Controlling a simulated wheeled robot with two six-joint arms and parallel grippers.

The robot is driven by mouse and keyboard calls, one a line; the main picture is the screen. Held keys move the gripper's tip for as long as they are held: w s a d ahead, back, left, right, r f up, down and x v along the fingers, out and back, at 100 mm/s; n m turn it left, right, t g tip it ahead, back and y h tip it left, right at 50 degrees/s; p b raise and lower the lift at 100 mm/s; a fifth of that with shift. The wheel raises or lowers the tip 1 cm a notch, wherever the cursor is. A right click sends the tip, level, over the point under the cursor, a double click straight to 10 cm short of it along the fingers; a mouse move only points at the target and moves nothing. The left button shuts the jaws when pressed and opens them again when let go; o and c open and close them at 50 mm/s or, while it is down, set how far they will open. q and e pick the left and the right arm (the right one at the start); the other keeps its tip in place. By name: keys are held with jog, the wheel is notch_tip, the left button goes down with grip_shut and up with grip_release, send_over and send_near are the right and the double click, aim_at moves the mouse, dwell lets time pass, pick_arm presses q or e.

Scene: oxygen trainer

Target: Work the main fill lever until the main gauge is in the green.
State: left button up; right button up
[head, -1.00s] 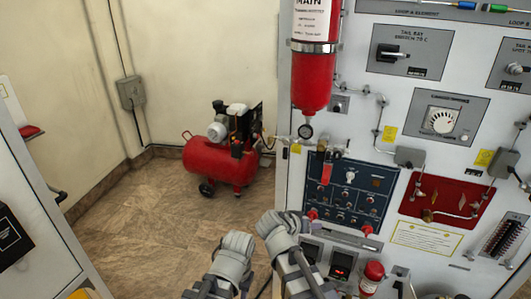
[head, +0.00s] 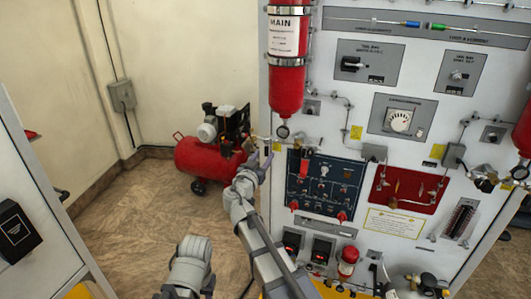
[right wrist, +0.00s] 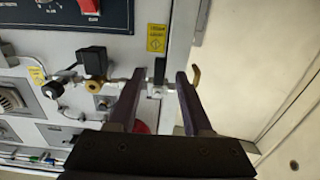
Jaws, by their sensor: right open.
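The red MAIN cylinder (head: 286,90) hangs on the panel's left side in the head view. The small round main gauge (head: 283,131) is just below it; its face is too small to read. My right gripper (head: 261,157) is at the panel's left edge, below and left of the gauge. In the right wrist view, my right gripper (right wrist: 161,75) is open, with a short black lever (right wrist: 160,71) on a silver valve fitting showing between its fingers. I cannot tell whether they touch it. A brass hooked end (right wrist: 196,76) is beyond the right finger.
A blue control panel (head: 325,172) with red knobs sits right of my right gripper. A yellow label (right wrist: 156,38) is near the lever. A red compressor (head: 205,155) stands on the floor behind left. The floor (head: 125,215) at left is clear.

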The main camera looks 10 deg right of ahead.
aim_at(266, 152)
jog(key=shift+x, duration=1.9)
jog(key=shift+c, duration=0.2)
grip_shut()
